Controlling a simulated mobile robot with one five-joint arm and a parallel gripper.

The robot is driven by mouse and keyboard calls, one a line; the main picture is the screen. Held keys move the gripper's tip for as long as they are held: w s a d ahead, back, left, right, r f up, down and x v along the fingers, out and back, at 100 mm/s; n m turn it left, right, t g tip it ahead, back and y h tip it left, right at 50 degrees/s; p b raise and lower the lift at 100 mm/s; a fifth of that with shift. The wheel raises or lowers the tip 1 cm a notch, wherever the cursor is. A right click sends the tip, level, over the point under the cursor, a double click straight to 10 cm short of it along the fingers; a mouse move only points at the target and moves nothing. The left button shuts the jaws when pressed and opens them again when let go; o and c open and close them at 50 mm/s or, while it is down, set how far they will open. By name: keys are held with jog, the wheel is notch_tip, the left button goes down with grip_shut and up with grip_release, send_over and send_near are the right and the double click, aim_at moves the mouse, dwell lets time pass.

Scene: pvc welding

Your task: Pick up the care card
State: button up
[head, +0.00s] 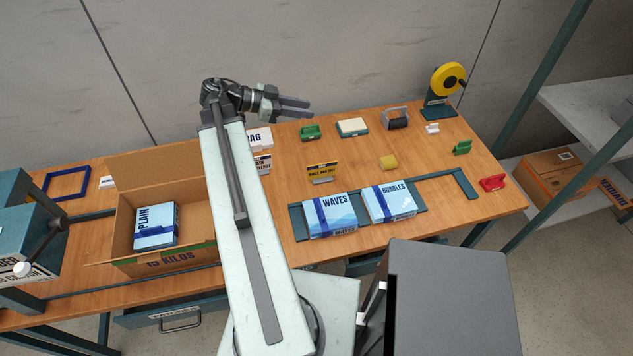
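I cannot pick out a care card for certain; no label in the head view reads that way. Several small cards stand on the wooden table: a yellow sign with dark print (322,171), a white sign reading BAG (258,138), and a partly hidden sign (263,163) beside my arm. A small white card (107,182) is at the left. My gripper (308,109) hangs above the back of the table, pointing right, its two dark fingers apart with nothing between them. My arm hides part of the table's middle.
An open cardboard box (190,245) holds a PLAIN pack (156,226). WAVES (330,215) and BUBBLES (390,202) packs lie on a teal frame. Green, cream and grey items line the back, near a yellow tape dispenser (447,84). A red item (492,183) sits at the right edge.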

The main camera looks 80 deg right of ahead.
jog(key=b, duration=2.3)
send_near(323, 177)
jog(key=r, duration=0.1)
jog(key=s+r, duration=0.1)
jog(key=r, duration=0.1)
jog(key=s+r, duration=0.1)
jog(key=r, duration=0.1)
jog(key=shift+s+d, duration=0.1)
jog(key=shift+d, duration=0.3)
jog(key=shift+x, duration=1.4)
jog(key=b+x, duration=0.2)
jog(key=x, duration=0.2)
jog(key=shift+s+d+f+b, duration=0.2)
jog(key=shift+d+f+b, duration=0.05)
jog(key=shift+f+b, duration=0.1)
jog(key=shift+s+d, duration=0.1)
jog(key=shift+s, duration=0.05)
jog(key=shift+r, duration=0.15)
grip_shut()
